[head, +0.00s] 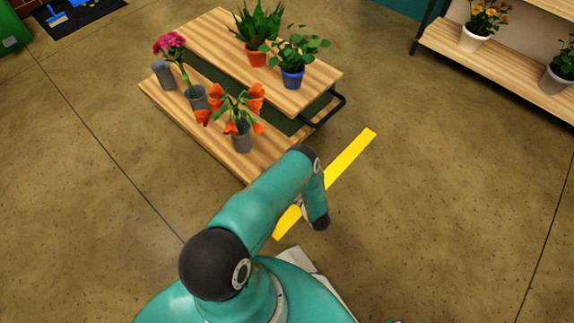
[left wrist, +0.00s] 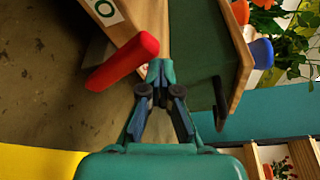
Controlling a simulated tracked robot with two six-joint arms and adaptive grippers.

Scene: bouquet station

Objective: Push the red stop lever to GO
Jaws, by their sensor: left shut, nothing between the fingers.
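In the left wrist view, the red stop lever (left wrist: 122,62) is a thick red bar slanting across the left of centre. It stands out by the wooden edge of the cart (left wrist: 140,22). My left gripper (left wrist: 160,68) is shut and empty. Its fingertips are close beside the lever's upper right end; I cannot tell whether they touch. A white plate with a green mark like an O (left wrist: 104,12) is partly cut off at the top edge. In the head view, my left arm covers the lever and most of the gripper. My right gripper is not in view.
The wooden cart (head: 215,41) carries several potted plants and has a black handle (head: 330,108). A yellow floor strip (head: 350,158) lies beside it. A plant shelf (head: 500,75) stands at the right. The floor between is clear.

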